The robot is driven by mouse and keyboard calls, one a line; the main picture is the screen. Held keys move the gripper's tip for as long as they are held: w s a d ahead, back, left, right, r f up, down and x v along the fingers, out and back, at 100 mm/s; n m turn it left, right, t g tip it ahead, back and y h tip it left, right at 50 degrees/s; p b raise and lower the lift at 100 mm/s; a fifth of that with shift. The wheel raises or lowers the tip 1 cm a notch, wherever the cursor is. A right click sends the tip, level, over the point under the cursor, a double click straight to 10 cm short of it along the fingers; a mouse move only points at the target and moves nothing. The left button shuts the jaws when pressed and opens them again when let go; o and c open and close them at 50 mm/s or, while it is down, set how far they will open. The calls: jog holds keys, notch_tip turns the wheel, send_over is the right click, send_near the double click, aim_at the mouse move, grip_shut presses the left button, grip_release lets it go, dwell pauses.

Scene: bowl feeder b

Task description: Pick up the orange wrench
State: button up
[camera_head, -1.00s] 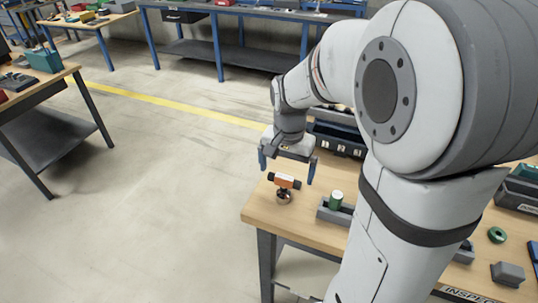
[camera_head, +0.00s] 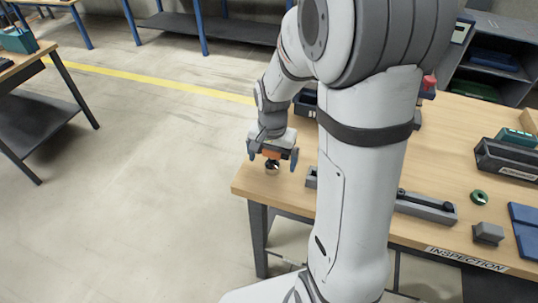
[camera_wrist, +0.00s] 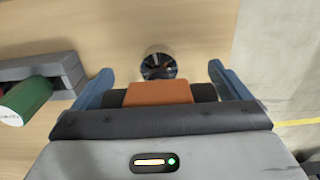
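The only orange thing near my gripper is a short orange block with black ends, which shows in the wrist view (camera_wrist: 158,93) and in the head view (camera_head: 271,154); I cannot make out a wrench shape. My gripper (camera_head: 272,161) is above the table's left corner, pointing down. Its blue fingers (camera_wrist: 160,68) are spread wide, one at each side of the orange piece. The black ends come close to the fingers; contact cannot be told. A round shiny metal piece (camera_wrist: 158,66) shows just beyond the orange piece, near the fingertips. My gripper's body hides part of the orange piece.
A green cylinder (camera_wrist: 27,98) lies by a grey holder (camera_wrist: 58,70) left in the wrist view.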

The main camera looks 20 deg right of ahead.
jog(key=c, duration=1.1)
jog(key=shift+o, duration=0.2)
jog(key=shift+r, duration=0.1)
